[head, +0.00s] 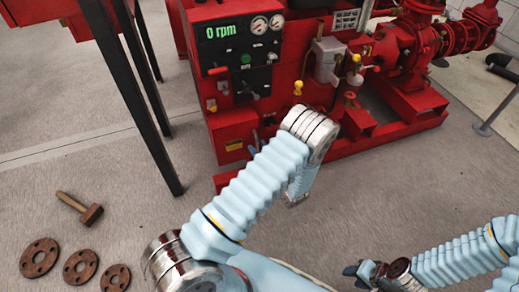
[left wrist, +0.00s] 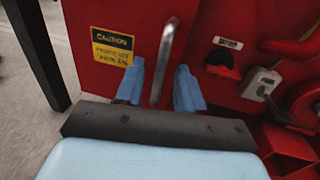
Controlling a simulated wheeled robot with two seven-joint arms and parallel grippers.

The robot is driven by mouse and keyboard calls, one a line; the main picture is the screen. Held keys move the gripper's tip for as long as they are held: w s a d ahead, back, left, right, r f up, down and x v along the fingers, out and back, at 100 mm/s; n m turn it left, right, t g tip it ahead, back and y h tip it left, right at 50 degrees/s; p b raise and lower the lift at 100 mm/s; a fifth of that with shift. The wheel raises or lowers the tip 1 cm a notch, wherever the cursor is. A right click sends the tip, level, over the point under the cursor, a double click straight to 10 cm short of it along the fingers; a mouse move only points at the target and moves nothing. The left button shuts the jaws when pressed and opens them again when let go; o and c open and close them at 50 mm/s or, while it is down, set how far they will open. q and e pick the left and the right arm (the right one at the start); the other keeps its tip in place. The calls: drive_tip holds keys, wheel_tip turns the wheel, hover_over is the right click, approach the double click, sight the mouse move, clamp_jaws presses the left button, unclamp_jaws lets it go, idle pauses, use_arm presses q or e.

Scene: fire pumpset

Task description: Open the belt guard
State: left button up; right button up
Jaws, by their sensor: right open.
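The belt guard (head: 232,130) is a red box low on the front of the red pumpset, with a yellow caution label. In the left wrist view, the guard's red face (left wrist: 115,15) fills the upper middle, with the label (left wrist: 112,47) left of an upright metal handle (left wrist: 166,55). My left gripper (left wrist: 159,75) is open, one blue finger on each side of the handle. I cannot tell whether the fingers touch it. In the head view my left arm mostly hides this gripper. My right gripper (head: 362,271) is open and empty, low over the floor, away from the guard.
The panel above reads 0 rpm (head: 221,31). A red-topped table with dark legs (head: 150,95) stands left of the pumpset. A hammer (head: 82,208) and several rusty flanges (head: 80,267) lie at the lower left. Red pipework (head: 410,50) is at the right.

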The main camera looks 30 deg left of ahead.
use_arm(q)
clamp_jaws()
drive_tip(key=shift+s, duration=0.1)
idle(0.4)
